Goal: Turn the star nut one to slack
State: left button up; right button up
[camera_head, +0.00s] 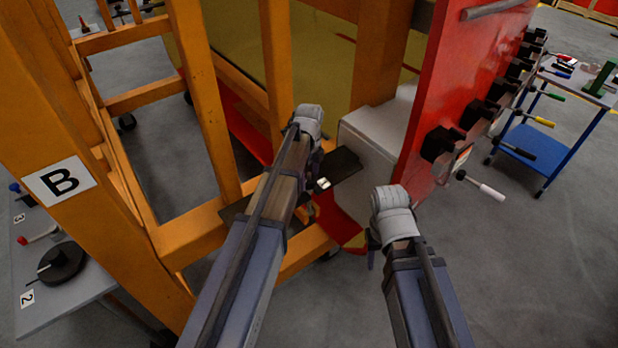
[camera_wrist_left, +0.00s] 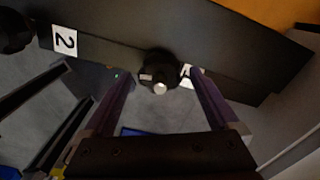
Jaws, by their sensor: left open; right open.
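In the left wrist view a black star nut (camera_wrist_left: 158,66) with a bright stud end sits on a dark bar (camera_wrist_left: 235,62). My left gripper (camera_wrist_left: 161,77) is open, with one finger on each side of this nut; I cannot tell whether they touch it. A white label "2" (camera_wrist_left: 64,40) is left of the nut. Another white label (camera_wrist_left: 188,73) is partly hidden behind the right finger, its number unreadable. A second black knob (camera_wrist_left: 14,32) is at the left edge. In the head view my left arm mostly hides the bar (camera_head: 345,164). My right gripper (camera_head: 371,252) is open and empty, away from the bar.
An orange frame (camera_head: 210,110) marked "B" (camera_head: 59,181) stands left. A red panel (camera_head: 440,85) with black clamps and a pale box (camera_head: 375,140) are right of the bar. A grey table (camera_head: 75,300) is lower left, a blue trolley (camera_head: 535,150) far right. Floor at lower right is clear.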

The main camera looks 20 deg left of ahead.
pick_arm(q)
jog(key=shift+c, duration=0.3)
jog(key=c, duration=1.3)
